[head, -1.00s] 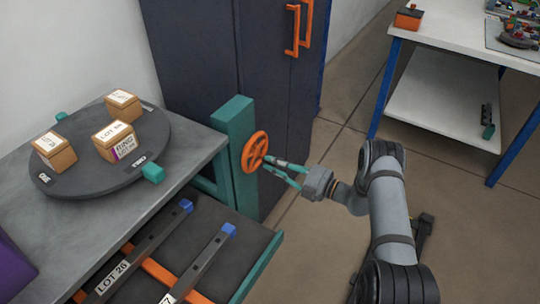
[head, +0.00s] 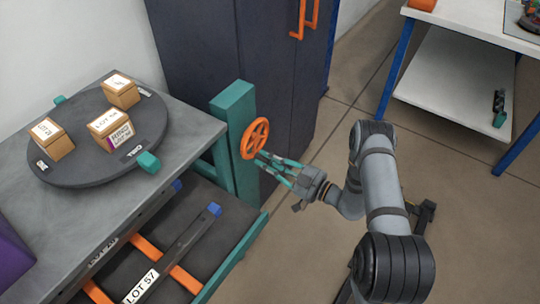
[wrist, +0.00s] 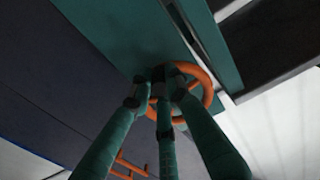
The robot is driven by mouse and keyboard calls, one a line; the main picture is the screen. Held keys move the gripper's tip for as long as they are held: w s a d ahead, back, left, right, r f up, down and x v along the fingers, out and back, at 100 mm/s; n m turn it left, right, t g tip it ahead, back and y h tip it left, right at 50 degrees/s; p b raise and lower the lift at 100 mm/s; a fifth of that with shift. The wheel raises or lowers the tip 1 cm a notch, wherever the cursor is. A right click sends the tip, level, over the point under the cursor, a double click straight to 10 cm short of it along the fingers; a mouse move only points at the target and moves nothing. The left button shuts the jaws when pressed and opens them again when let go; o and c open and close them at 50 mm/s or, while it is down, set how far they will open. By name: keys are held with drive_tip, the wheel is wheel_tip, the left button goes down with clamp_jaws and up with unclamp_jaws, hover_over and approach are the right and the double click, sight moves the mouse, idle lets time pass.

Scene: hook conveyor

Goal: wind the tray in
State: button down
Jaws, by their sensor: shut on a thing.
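An orange handwheel (head: 255,138) stands on a teal post (head: 232,112) at the table's right end. My gripper (head: 262,158) is shut on the lower part of the wheel; the wrist view shows the fingers (wrist: 163,90) meeting at the wheel's rim (wrist: 207,92). The exact grip point is partly hidden by the fingers. The dark tray (head: 238,228) with a teal right edge sticks out below the tabletop. It carries dark bars on orange strips; one bar (head: 178,248) is labelled LOT 57, and another lies partly hidden under the tabletop.
A grey table (head: 180,135) holds a dark turntable (head: 75,172) with three labelled boxes. A purple object (head: 12,260) is at the left edge. A dark cabinet (head: 220,45) with orange handles stands behind. A white workbench (head: 465,28) is at the right, with open floor between.

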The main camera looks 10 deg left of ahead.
drive_tip(key=shift+s+f+m, duration=0.25)
drive_tip(key=shift+s+m, duration=0.05)
drive_tip(key=shift+s, duration=0.1)
drive_tip(key=c, duration=2.1)
unclamp_jaws()
drive_tip(key=o, duration=0.4)
drive_tip(key=shift+w+r, duration=0.15)
drive_tip(key=shift+o, duration=0.2)
drive_tip(key=v, duration=1.2)
